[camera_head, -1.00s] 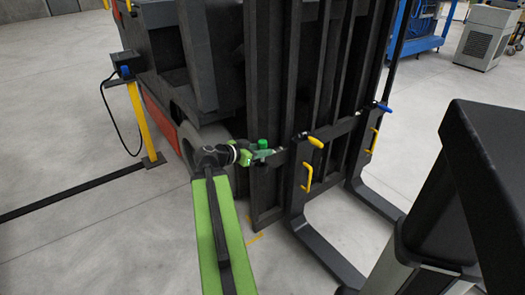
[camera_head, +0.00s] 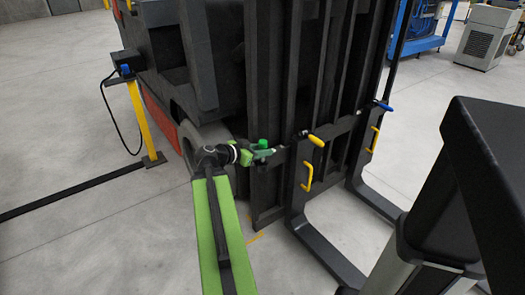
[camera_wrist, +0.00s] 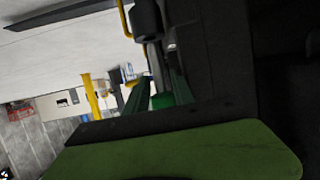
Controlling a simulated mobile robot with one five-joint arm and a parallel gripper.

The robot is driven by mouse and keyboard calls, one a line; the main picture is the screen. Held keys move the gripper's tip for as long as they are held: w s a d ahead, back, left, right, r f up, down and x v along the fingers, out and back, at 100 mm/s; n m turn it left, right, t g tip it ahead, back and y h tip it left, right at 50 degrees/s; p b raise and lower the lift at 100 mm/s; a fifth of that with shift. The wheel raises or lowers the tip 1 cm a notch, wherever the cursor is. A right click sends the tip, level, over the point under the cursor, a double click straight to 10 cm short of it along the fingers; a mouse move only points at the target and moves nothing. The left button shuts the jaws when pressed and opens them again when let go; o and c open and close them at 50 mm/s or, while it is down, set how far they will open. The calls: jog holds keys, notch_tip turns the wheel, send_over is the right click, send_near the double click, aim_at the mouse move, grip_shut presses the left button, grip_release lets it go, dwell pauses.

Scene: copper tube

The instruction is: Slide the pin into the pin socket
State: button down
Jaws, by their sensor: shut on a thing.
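In the head view my gripper (camera_head: 262,153) is at the dark fork carriage, left of the yellow-handled pin (camera_head: 316,141). It is shut on a pin with a green handle (camera_head: 263,143). In the wrist view the green handle (camera_wrist: 162,101) sits between my two dark green fingers (camera_wrist: 158,94). A small pale tip shows just right of the fingers in the head view, close to the carriage bar. The pin socket is too small and dark to make out, and I cannot tell whether the pin tip is inside it.
The forklift mast (camera_head: 290,80) stands right behind my gripper. A yellow grab handle (camera_head: 307,178) and a second one (camera_head: 374,140) stick out from the carriage. A blue-handled pin (camera_head: 383,106) is farther right. The two forks (camera_head: 325,255) reach forward low over the floor.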

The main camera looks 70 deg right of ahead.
aim_at(263, 163)
jog(key=shift+f+b, duration=1.9)
jog(key=shift+f, duration=0.1)
jog(key=c, duration=1)
grip_release()
jog(key=shift+r, duration=0.1)
jog(key=shift+s, duration=0.1)
